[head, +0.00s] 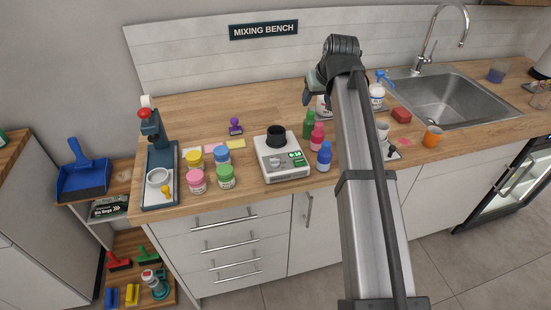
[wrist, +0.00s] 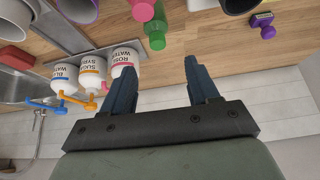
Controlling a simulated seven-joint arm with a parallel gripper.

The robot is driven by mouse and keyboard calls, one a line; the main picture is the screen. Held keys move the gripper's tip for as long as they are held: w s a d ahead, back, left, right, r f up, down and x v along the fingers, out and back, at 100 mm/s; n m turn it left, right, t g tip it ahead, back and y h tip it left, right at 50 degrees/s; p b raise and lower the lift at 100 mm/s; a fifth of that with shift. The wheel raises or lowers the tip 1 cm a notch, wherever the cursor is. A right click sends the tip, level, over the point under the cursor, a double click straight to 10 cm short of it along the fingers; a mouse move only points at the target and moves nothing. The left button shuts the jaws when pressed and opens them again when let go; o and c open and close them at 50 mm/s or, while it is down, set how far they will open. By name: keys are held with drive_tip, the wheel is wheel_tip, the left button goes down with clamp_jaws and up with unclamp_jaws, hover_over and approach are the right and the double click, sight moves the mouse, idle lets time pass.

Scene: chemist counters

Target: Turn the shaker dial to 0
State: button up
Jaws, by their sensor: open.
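The white shaker (head: 290,172) stands on the wooden bench, left of my arm, with a black round holder (head: 276,137) on top. Its front right face carries a small green display or marking (head: 296,158); the dial and its setting are too small to read. My gripper (wrist: 160,66) is open and empty in the wrist view, with bare wood between its fingers. In the head view my gripper is partly hidden by my own arm, above the back of the bench, behind and right of the shaker. A dark round thing, perhaps the shaker's holder, is cut off at the wrist view's top edge.
Green (head: 309,125), pink (head: 317,137) and blue (head: 324,157) bottles stand close right of the shaker. Several lidded jars (head: 225,176) stand to its left. A purple stamp (head: 236,127) lies behind left. Labelled pump bottles (wrist: 92,73) stand beside my gripper. The sink (head: 445,100) is at right.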

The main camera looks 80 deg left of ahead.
drive_tip(key=shift+n+g, duration=0.3)
drive_tip(key=shift+n, duration=0.4)
drive_tip(key=s+r, duration=0.1)
drive_tip(key=s, duration=0.2)
drive_tip(key=s+a+r, duration=0.1)
drive_tip(key=s, duration=0.2)
drive_tip(key=s+r, duration=0.1)
drive_tip(key=s, duration=0.3)
drive_tip(key=shift+s+a, duration=0.1)
drive_tip(key=shift+a, duration=0.3)
drive_tip(key=m+h, duration=0.6)
drive_tip(key=m, duration=1.3)
hover_over(275, 159)
wheel_tip(275, 159, down, 14)
drive_tip(key=shift+r, duration=0.1)
drive_tip(key=shift+c, duration=0.2)
clamp_jaws()
